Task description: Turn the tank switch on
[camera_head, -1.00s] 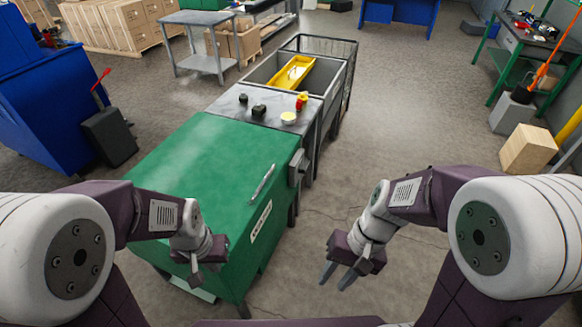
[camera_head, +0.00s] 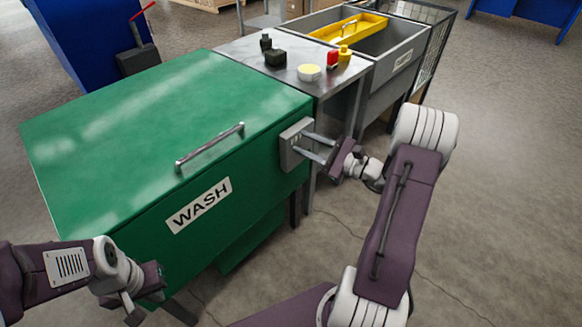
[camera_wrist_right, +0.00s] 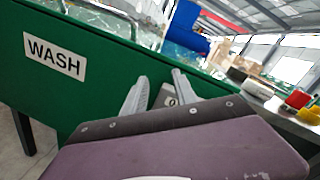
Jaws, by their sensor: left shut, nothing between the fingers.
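The tank is a green box marked WASH (camera_head: 180,110), also large in the right wrist view (camera_wrist_right: 75,95). A grey switch box (camera_head: 294,150) is fixed to its right side. In the right wrist view part of this box (camera_wrist_right: 168,97), with a small round mark, shows between the fingers. The switch lever's position cannot be made out. My right gripper (camera_head: 315,147) is open, its two fingertips at the box face; whether they touch cannot be told. My left gripper (camera_head: 135,312) is shut and empty, low in front of the tank's left part.
A metal handle (camera_head: 210,147) lies across the lid's front. Behind the tank a grey table (camera_head: 235,50) holds dark pieces, a pale round tin (camera_head: 309,73) and a red and yellow item (camera_head: 333,60). A grey basin (camera_head: 395,65) holds a yellow tray (camera_head: 352,24). Floor at right is clear.

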